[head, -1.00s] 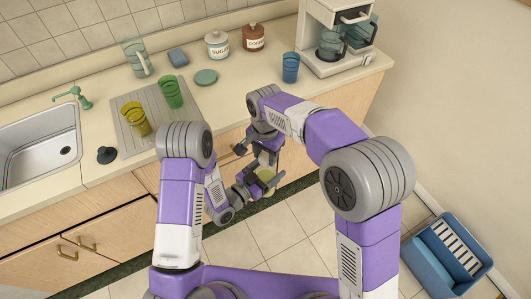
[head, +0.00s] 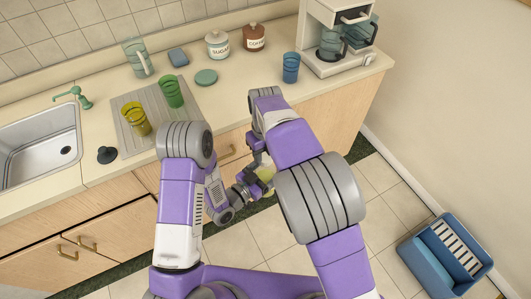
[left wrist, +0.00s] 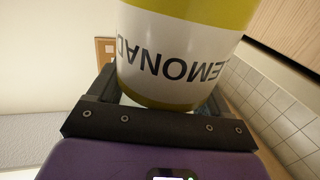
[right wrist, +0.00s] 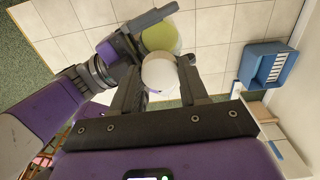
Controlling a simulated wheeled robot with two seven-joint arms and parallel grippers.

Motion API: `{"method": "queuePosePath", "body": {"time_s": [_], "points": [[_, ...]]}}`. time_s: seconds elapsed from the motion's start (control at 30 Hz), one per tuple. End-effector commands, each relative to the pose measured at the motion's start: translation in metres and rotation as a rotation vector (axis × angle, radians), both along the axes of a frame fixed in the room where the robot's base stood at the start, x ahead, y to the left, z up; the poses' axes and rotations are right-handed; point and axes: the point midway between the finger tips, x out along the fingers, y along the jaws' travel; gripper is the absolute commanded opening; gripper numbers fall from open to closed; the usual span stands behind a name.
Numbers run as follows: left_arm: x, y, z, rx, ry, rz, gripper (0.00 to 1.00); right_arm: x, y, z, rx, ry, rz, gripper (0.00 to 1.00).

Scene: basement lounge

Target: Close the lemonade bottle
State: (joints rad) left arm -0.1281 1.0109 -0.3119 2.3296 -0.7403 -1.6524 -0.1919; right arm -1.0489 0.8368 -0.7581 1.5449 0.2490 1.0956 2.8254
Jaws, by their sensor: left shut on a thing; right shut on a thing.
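The lemonade bottle (left wrist: 180,55), white-labelled with yellow-green bands, fills the top of the left wrist view, held between my left gripper's fingers (left wrist: 158,100). In the head view a bit of it (head: 266,174) shows between my grippers, in front of the counter. My right gripper (right wrist: 160,80) is shut on a round white cap (right wrist: 160,73). In the right wrist view the cap overlaps the near edge of the yellow-green bottle end. I cannot tell whether they touch. My right gripper (head: 259,160) is mostly hidden by its own arm in the head view.
The counter (head: 225,100) behind holds green and yellow glasses, a pitcher, canisters, a blue glass (head: 291,67) and a coffee maker (head: 335,40). A sink (head: 40,145) is at left. A blue crate (head: 440,255) stands on the floor at right. Tiled floor is open between.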

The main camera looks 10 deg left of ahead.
Motion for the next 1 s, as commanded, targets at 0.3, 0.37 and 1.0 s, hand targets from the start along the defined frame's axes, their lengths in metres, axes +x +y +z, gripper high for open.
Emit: {"method": "queuePosePath", "body": {"time_s": [0.3,0.37,1.0], "points": [[0.000,0.000,0.001,-0.001,-0.002,-0.001,0.00,0.000,0.000,0.000,0.001,0.000,0.005,0.74],[0.000,0.000,0.001,-0.001,-0.002,-0.001,0.00,0.000,0.000,0.000,0.001,0.001,0.005,0.74],[0.000,0.000,0.001,-0.002,-0.002,-0.001,0.00,0.001,0.000,0.076,0.004,-0.003,0.007,0.74]]}}
